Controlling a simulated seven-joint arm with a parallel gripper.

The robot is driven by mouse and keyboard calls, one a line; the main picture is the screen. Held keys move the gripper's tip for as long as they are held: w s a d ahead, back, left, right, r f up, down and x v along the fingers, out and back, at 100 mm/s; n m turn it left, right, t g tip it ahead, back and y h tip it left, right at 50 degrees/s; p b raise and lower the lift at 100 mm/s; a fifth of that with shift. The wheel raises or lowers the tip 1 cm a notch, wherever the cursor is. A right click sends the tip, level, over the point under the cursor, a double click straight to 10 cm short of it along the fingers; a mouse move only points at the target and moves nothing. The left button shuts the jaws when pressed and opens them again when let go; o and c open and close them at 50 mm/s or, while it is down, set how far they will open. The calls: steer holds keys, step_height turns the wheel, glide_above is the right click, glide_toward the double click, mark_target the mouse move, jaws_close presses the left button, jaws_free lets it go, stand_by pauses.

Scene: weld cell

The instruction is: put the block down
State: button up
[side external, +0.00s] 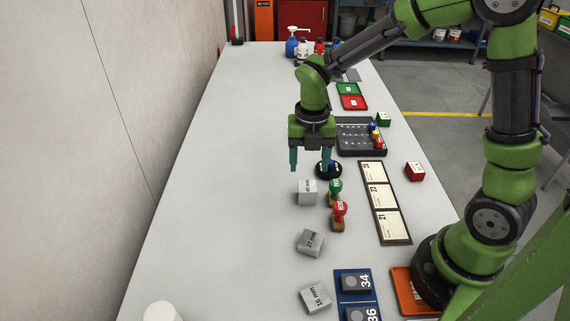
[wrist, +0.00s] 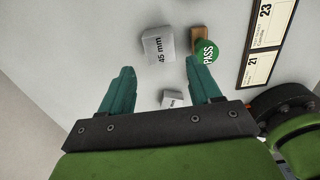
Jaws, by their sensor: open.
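Several grey blocks with printed sizes stand apart on the white table. The 45 mm block (side external: 307,193) is farthest, left of a green-handled stamp (side external: 335,188); it also shows in the wrist view (wrist: 158,46). The 27 mm block (side external: 311,242) sits tilted in the middle, and the 16 mm block (side external: 316,298) is nearest. My gripper (side external: 310,165) is open and empty, pointing down above the table. In the wrist view my gripper (wrist: 163,67) has a partly hidden grey block (wrist: 172,98) showing between its fingers, apart from them; its label is unclear.
A red-handled stamp (side external: 339,213) stands near the green one. Blue plates with numbered dark blocks (side external: 356,283) sit at the front.

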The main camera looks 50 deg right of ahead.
steer(key=s+r+m+t+y, duration=0.1)
steer(key=s+r+m+t, duration=0.2)
steer(key=m, duration=1.2)
steer(key=s+r+m+t+y, duration=0.1)
steer(key=s+r+m+t, duration=0.3)
steer(key=s+r+m, duration=0.5)
step_height(320, 180, up, 3)
steer(key=m, duration=0.7)
steer(key=shift+s, duration=0.3)
steer(key=shift+d, duration=0.1)
